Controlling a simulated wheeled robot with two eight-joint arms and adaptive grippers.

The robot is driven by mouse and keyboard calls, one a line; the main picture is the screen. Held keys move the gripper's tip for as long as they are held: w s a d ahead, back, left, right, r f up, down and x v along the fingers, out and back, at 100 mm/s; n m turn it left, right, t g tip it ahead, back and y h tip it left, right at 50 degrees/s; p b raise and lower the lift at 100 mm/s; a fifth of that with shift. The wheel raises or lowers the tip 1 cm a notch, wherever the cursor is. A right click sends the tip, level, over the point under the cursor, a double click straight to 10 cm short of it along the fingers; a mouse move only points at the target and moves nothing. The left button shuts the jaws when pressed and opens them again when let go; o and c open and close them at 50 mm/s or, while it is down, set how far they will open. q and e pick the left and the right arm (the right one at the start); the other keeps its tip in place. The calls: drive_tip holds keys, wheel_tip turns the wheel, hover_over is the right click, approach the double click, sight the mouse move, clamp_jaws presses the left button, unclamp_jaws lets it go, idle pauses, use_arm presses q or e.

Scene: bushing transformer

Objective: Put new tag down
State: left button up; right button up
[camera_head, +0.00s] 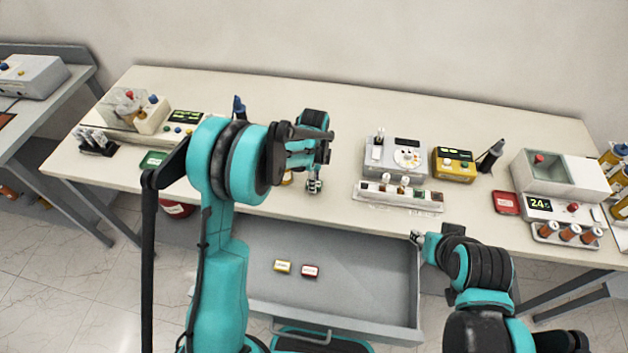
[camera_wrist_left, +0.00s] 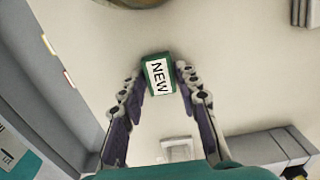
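The new tag (camera_wrist_left: 159,75) is a small green block with a white label reading NEW. In the left wrist view it sits between the fingertips of my left gripper (camera_wrist_left: 160,82), which appear to touch both its sides. In the head view my left gripper (camera_head: 314,186) is over the front part of the table (camera_head: 335,140); the tag cannot be made out there. Whether the tag touches the table is unclear. My right gripper (camera_head: 418,238) is by the open drawer's right edge, and its fingers are too small to read.
The open grey drawer (camera_head: 345,290) holds a yellow tag (camera_head: 282,267) and a red tag (camera_head: 310,271). Right of my left gripper are a white rack (camera_head: 398,197), a grey instrument (camera_head: 385,160) and a yellow box (camera_head: 454,165). A red tray (camera_head: 506,203) lies further right.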

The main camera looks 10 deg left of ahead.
use_arm(q)
drive_tip(key=shift+o, duration=0.8)
drive_tip(key=shift+r, duration=0.2)
drive_tip(key=s+a+r+n+t+p, duration=0.1)
drive_tip(key=s+r+n, duration=0.1)
drive_tip(key=r, duration=0.7)
drive_tip(key=s+a+r+n+t+p, duration=0.1)
drive_tip(key=s+r+n+p, duration=0.15)
drive_tip(key=r, duration=0.65)
drive_tip(key=s+a+r+n+t, duration=0.1)
drive_tip(key=s+a+n+t, duration=0.1)
drive_tip(key=s+n, duration=0.4)
drive_tip(key=s+a+r+n+t, duration=0.1)
drive_tip(key=s+a+n+t, duration=0.1)
drive_tip(key=s+n, duration=0.5)
drive_tip(key=s+t+b, duration=0.1)
drive_tip(key=s, duration=0.5)
drive_tip(key=shift+r, duration=0.25)
